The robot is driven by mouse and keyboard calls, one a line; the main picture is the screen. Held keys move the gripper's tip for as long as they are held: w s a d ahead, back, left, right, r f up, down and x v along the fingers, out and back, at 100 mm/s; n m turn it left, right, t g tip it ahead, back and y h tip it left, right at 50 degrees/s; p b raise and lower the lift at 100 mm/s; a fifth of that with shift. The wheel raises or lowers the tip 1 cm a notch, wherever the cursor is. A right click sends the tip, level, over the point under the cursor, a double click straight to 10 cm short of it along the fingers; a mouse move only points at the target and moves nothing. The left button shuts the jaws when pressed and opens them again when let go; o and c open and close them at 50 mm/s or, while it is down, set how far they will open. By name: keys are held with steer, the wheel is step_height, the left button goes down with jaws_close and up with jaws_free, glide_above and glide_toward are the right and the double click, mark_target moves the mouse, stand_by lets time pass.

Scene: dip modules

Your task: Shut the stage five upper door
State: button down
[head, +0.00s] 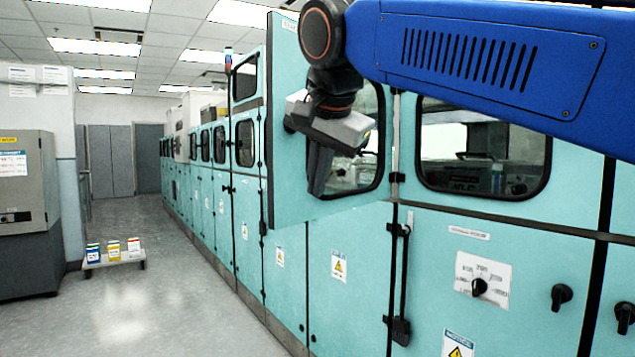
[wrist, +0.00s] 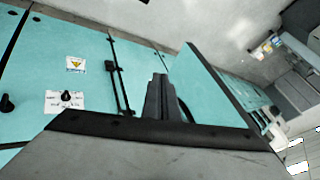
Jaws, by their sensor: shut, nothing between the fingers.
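The upper door (head: 289,190) is teal with a dark-framed window and stands swung out from the machine. Its hinge side is at the right, and its free edge is at the left, towards the aisle. A label at its top is only partly readable. My gripper (head: 318,192) is shut and empty, pointing down in front of the door's face; my wrist hides part of the window. In the wrist view, my gripper (wrist: 158,85) is beside the door (wrist: 205,85), which slants away to the right. I cannot tell whether they touch.
A closed windowed upper door (head: 482,150) is to the right. Below are lower panels with a rotary switch (head: 479,287) and black handles (head: 561,297). The aisle floor (head: 150,300) is clear, with a low stand of boxes (head: 114,260) and a grey cabinet (head: 25,215) at left.

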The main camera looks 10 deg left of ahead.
mark_target(297, 206)
steer(key=shift+w+a+f, duration=2.75)
steer(key=shift+w+f, duration=0.15)
steer(key=shift+f, duration=0.1)
